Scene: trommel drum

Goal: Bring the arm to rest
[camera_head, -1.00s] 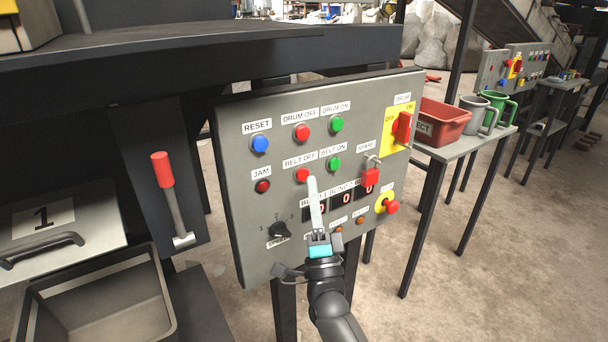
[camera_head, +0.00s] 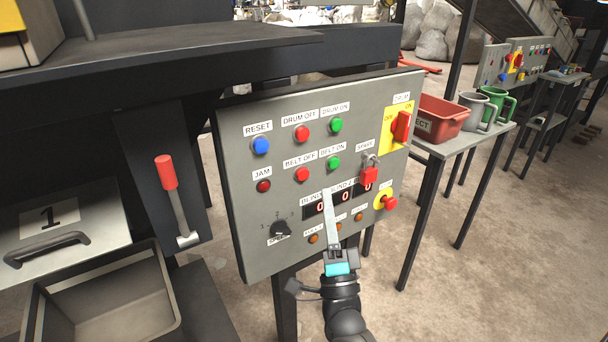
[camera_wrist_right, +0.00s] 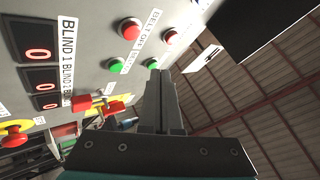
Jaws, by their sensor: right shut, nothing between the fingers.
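My right gripper (camera_head: 328,196) is shut and empty, its fingers pointing up in front of the lower middle of the grey control panel (camera_head: 262,205). It overlaps the BLIND displays in the head view; whether it touches the panel cannot be told. In the right wrist view the closed fingers (camera_wrist_right: 162,84) point up near a green button (camera_wrist_right: 152,63), with a red button (camera_wrist_right: 129,28) above. My left gripper is not in view.
A red-handled lever (camera_head: 166,173) stands left of the panel. A grey bin (camera_head: 170,290) is at the lower left.

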